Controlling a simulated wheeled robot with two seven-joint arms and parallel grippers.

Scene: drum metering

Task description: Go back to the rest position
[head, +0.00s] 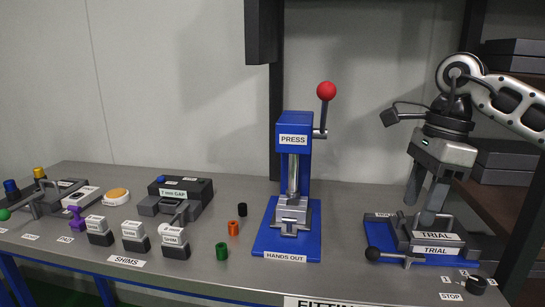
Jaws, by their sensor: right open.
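My right gripper (420,212) reaches in from the right edge and points down over the grey fixture labelled TRIAL (440,250) on its blue base. Its two fingers are apart, with nothing seen between them. The fingertips are close to the top of the fixture; I cannot tell whether they touch it. A dark lever with a black ball knob (373,254) is at the fixture's front left. My left gripper is not in view.
The blue press (295,135) with a red ball handle (326,91) stands left of my right gripper. Green (222,252), orange (233,228) and black (242,210) rings lie left of it. Shim blocks (134,244) and a gap gauge (182,190) stand farther left. Shelves with dark boxes (505,160) are at right.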

